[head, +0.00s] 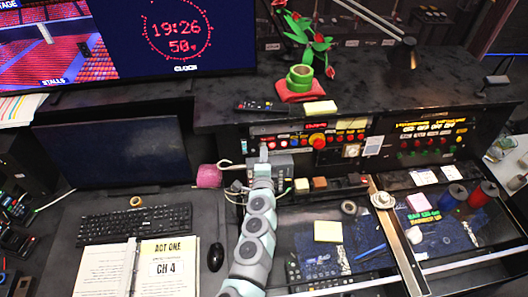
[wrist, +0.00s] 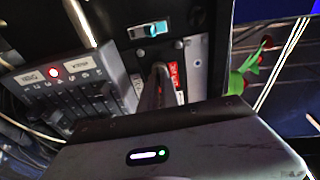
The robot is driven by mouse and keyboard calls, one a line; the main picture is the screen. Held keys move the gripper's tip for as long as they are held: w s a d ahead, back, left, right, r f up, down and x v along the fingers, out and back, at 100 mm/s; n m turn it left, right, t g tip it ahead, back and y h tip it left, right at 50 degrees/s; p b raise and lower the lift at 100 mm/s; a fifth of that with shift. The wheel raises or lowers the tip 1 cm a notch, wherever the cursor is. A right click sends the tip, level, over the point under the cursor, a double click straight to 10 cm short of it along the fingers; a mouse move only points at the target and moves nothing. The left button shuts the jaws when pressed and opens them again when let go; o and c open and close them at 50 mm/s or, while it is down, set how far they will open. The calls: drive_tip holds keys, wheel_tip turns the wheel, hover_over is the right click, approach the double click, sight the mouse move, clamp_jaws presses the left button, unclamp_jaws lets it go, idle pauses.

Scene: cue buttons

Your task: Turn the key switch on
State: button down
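My gripper (head: 263,151) is at the left end of the console's front panel, in front of a grey box. In the wrist view its narrow dark fingers (wrist: 159,75) reach to a dark panel, beside a red label (wrist: 175,74). The fingers overlap from this angle, so no gap shows between them. No key switch can be made out clearly; the spot at the fingertips is hidden.
A slider box with a lit red light (wrist: 54,72) stands left of the fingers in the wrist view. A pink roll (head: 208,176) lies left of my arm. The red button (head: 318,142) is to the right. A plant in a green pot (head: 300,75) stands on the ledge above.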

idle(0.5)
drive_tip(key=c, duration=1.6)
unclamp_jaws()
drive_tip(key=s+r+b, duration=0.1)
drive_tip(key=s, duration=0.9)
drive_tip(key=shift+s+r, duration=0.3)
drive_tip(key=shift+s, duration=0.05)
drive_tip(key=shift+a, duration=0.15)
